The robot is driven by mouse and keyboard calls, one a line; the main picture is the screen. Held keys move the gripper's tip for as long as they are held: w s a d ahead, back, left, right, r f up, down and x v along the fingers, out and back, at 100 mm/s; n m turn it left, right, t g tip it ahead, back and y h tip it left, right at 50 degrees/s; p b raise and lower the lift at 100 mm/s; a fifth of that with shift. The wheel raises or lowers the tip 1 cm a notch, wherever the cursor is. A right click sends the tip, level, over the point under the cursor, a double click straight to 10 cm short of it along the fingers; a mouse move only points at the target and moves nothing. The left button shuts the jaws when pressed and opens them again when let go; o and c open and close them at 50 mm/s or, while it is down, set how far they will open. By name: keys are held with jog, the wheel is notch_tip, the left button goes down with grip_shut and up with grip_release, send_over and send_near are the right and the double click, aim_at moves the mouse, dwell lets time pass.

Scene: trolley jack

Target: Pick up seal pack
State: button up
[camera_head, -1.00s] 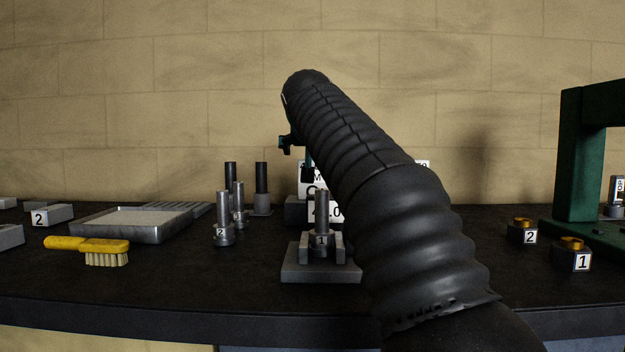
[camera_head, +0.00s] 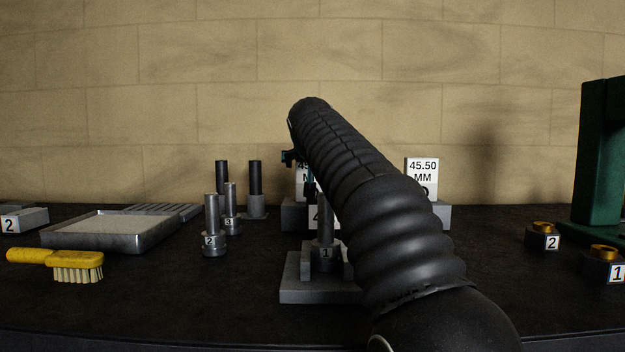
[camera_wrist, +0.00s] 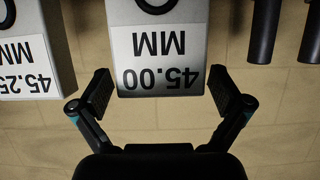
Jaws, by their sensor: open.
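The seal packs appear to be pale boxes with white labels. In the wrist view one reads 45.00 MM upside down (camera_wrist: 160,50), at top centre. A second reads 45.25 MM (camera_wrist: 28,65), at the left. My gripper (camera_wrist: 162,93) is open, with one finger at each side of the 45.00 pack's near end. I cannot tell whether the pads are level with it. In the head view the 45.50 MM pack (camera_head: 422,170) shows right of my arm. Another pack (camera_head: 302,178) is mostly hidden behind my arm and gripper.
A grey block with post 1 (camera_head: 325,254) stands in front of the packs. Several dark and grey posts (camera_head: 212,222) stand left of it. A metal tray (camera_head: 150,238) and yellow brush (camera_head: 60,260) lie further left. A green frame (camera_head: 600,150) and brass-topped blocks (camera_head: 542,236) are right.

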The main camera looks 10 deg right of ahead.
jog(key=shift+w+d+f, duration=0.1)
jog(key=shift+w+f, duration=0.1)
jog(key=shift+s+r, duration=0.1)
jog(key=c, duration=1)
jog(key=shift+r, duration=0.1)
jog(key=shift+c, duration=0.2)
